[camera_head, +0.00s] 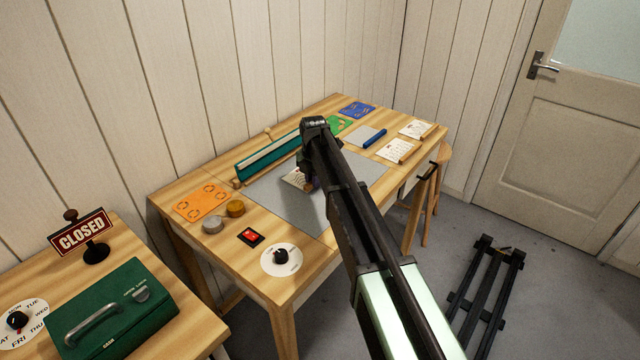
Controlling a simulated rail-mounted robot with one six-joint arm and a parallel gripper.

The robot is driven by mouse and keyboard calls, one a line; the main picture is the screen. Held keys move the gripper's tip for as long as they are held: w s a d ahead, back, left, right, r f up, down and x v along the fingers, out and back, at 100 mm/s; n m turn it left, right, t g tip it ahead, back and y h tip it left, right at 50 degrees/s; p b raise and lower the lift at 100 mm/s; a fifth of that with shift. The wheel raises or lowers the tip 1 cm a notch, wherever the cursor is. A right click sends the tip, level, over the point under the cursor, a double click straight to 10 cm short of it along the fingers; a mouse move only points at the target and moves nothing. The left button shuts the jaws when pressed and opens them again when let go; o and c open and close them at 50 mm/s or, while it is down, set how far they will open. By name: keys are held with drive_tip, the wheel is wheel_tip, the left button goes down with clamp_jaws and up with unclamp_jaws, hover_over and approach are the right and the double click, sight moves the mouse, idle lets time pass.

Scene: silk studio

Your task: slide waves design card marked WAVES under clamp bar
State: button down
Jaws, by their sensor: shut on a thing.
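A white card (293,178) with faint dark marks lies low over the grey mat in the middle of the workbench. Its lettering is too small to read, so I cannot confirm WAVES on it. My gripper (308,184) is shut on this card at its near right side; my arm hides part of the card and most of the fingers. The clamp bar (265,158) is a long green bar along the back of the mat, beyond the card. The card appears in front of the bar, apart from it; the bar's right end is partly behind my arm.
Two similar white cards (416,130) (397,151) lie at the bench's right, beside a blue squeegee-like tool (374,138). Orange (203,202), green (338,125) and blue (357,109) sheets lie near the back.

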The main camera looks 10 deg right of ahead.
sight(301, 178)
drive_tip(key=shift+w+a, duration=1.85)
drive_tip(key=shift+w, duration=0.05)
drive_tip(key=c, duration=1)
unclamp_jaws()
drive_tip(key=shift+r, duration=0.1)
wheel_tip(301, 178, up, 11)
drive_tip(key=p, duration=1)
drive_tip(key=shift+f+p, duration=0.2)
drive_tip(key=shift+p, duration=0.2)
